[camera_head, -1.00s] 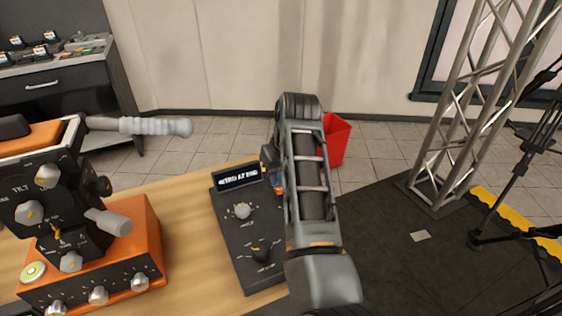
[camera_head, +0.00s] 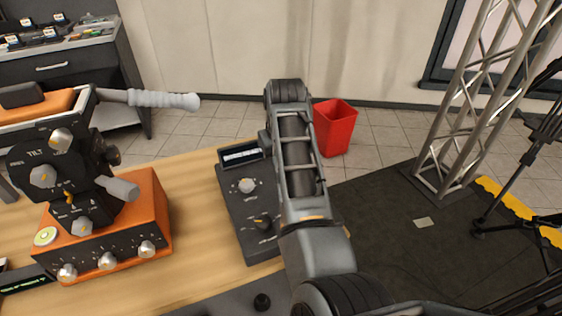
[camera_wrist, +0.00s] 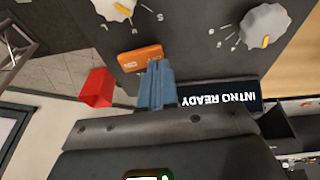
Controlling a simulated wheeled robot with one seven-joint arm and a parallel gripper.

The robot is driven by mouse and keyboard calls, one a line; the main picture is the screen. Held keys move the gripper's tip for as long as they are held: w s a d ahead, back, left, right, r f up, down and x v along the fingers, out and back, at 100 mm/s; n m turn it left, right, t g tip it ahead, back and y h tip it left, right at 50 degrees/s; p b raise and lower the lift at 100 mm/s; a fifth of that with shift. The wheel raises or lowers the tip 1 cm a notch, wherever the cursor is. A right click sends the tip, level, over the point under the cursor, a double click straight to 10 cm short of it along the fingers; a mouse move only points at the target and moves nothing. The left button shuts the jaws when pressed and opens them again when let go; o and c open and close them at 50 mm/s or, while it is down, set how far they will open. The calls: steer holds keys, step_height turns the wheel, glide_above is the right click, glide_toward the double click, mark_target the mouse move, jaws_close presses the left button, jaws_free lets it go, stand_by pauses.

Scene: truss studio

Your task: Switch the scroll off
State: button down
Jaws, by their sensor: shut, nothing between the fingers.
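The scroll unit is a black control box (camera_head: 238,212) on the wooden table in the head view, with a display (camera_head: 241,155) at its far end. In the wrist view its display (camera_wrist: 222,95) reads "INTRO READY", upside down. Two pale knobs show on its panel (camera_wrist: 185,40), a left knob (camera_wrist: 114,8) and a right knob (camera_wrist: 265,27). An orange switch (camera_wrist: 140,58) with faint lettering sits near the display. My gripper (camera_wrist: 157,68) is shut and empty, its blue-grey fingertips close beside the orange switch; I cannot tell whether they touch. My arm hides the gripper and switch in the head view.
An orange camera-control unit (camera_head: 110,240) with knobs and grey handles stands left on the table (camera_head: 190,200). A red bin (camera_head: 335,127) stands on the floor behind my arm. A metal truss (camera_head: 480,100) and a black stand (camera_head: 520,170) are at right.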

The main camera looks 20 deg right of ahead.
steer(key=shift+s+r, duration=0.1)
steer(key=shift+d+r+p, duration=0.2)
steer(key=shift+d+p, duration=0.45)
steer(key=shift+d, duration=0.1)
steer(key=shift+a+r+p, duration=0.1)
steer(key=shift+r+p, duration=0.4)
steer(key=shift+r, duration=0.05)
steer(key=r+p, duration=0.3)
steer(key=shift+a+r, duration=0.2)
steer(key=shift+a, duration=0.1)
steer(key=s+a+r+b, duration=0.1)
steer(key=s+a+r, duration=0.1)
steer(key=r, duration=0.6)
steer(key=shift+s+a+r+b, duration=0.2)
steer(key=shift+s+a+b, duration=0.15)
steer(key=shift+a, duration=0.3)
